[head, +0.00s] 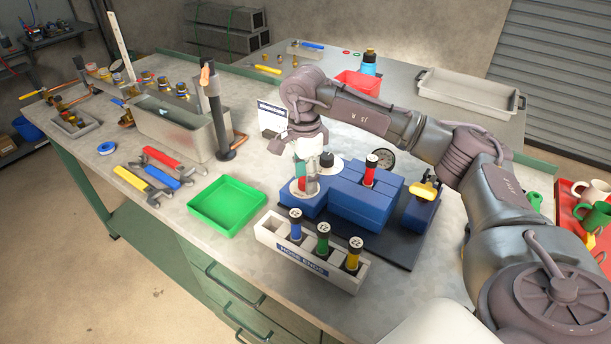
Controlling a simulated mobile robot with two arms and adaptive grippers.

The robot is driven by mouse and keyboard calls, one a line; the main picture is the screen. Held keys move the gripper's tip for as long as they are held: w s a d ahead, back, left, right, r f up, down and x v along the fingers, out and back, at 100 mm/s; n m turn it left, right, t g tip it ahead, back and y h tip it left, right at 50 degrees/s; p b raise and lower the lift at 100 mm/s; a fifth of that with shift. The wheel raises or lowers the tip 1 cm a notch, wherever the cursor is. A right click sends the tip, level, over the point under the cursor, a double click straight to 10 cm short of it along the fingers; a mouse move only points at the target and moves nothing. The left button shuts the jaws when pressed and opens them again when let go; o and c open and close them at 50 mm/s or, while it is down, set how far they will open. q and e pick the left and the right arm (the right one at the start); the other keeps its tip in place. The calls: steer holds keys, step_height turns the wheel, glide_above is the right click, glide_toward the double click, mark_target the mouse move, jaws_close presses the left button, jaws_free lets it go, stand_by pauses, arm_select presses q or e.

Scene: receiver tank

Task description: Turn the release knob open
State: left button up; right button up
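A blue block assembly (362,207) stands on a dark base plate on the bench. At its left end is a pale round disc with a small red part (301,184) on it, which looks like a knob. My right gripper (306,184) points down over this disc, with its fingers at or right beside the red part. The fingers partly hide it, and I cannot tell whether they touch or grip it. A yellow handle (424,190) sits on a smaller blue block at the right. My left gripper is not in view.
A white rack (310,266) marked "HOSE ENDS" holds blue, green and yellow capped pieces in front. A red capped piece (370,170) stands in the blue block. A green tray (227,206) lies left, with wrenches beyond it. A gauge (385,160) is behind the block.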

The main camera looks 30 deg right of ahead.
step_height(320, 180, up, 12)
steer(key=shift+w, duration=0.2)
stand_by(0.5)
stand_by(0.4)
